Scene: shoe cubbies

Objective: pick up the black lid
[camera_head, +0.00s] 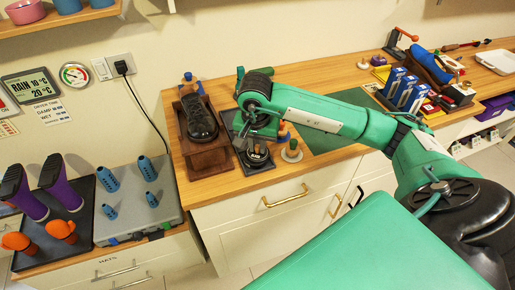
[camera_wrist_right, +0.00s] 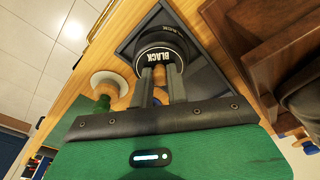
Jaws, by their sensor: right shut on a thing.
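The black lid (camera_head: 257,158) is a round dark piece above a dark tray (camera_head: 265,168) near the counter's front edge. In the right wrist view, a dark round piece marked "BLACK" (camera_wrist_right: 158,54) lies just beyond my fingertips, with a tan knob between the fingers. My right gripper (camera_head: 257,143) comes down from above and is shut on the lid by this knob; its fingers also show in the right wrist view (camera_wrist_right: 161,78). Whether the lid is resting or raised, I cannot tell. My left gripper is not in view.
A black shoe on a wooden stand (camera_head: 208,158) is close on the left. A pale round piece with a knob (camera_head: 291,153) stands close on the right. A green mat (camera_head: 335,140) lies further right. Several boots and blue pieces stand at the far left.

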